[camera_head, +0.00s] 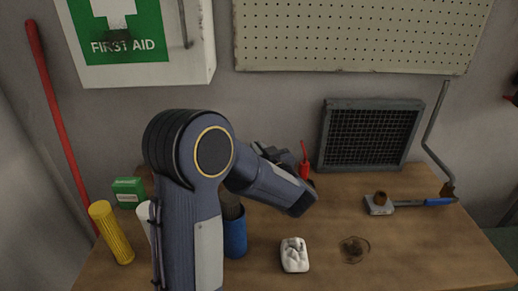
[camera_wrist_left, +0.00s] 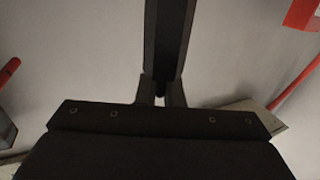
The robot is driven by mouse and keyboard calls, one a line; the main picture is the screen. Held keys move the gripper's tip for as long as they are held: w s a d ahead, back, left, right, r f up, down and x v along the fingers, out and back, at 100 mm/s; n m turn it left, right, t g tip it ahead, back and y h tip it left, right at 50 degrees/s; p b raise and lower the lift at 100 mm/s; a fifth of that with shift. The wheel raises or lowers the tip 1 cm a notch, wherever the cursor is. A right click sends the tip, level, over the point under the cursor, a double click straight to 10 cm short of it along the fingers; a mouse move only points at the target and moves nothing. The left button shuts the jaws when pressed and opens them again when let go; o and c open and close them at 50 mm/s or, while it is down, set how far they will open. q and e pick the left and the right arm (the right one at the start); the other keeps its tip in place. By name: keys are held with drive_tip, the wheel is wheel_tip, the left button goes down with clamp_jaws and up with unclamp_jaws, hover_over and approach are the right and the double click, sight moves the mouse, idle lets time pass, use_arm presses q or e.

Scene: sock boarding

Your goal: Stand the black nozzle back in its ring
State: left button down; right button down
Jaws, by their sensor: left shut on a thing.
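My left arm comes in at the lower left of the head view and bends over the table. My left gripper (camera_head: 272,153) shows only in part, as dark pieces behind my forearm. In the head view I cannot make out the nozzle apart from the dark gripper parts. My right gripper is not in view.
The front right is clear.

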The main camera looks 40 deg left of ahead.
use_arm(q)
drive_tip(key=shift+f+b, duration=0.35)
drive_tip(key=shift+f, duration=0.25)
drive_tip(key=c, duration=1.5)
unclamp_jaws()
drive_tip(key=shift+d, duration=0.1)
drive_tip(key=v, duration=0.7)
drive_tip(key=shift+s+d, duration=0.15)
drive_tip(key=shift+d, duration=0.15)
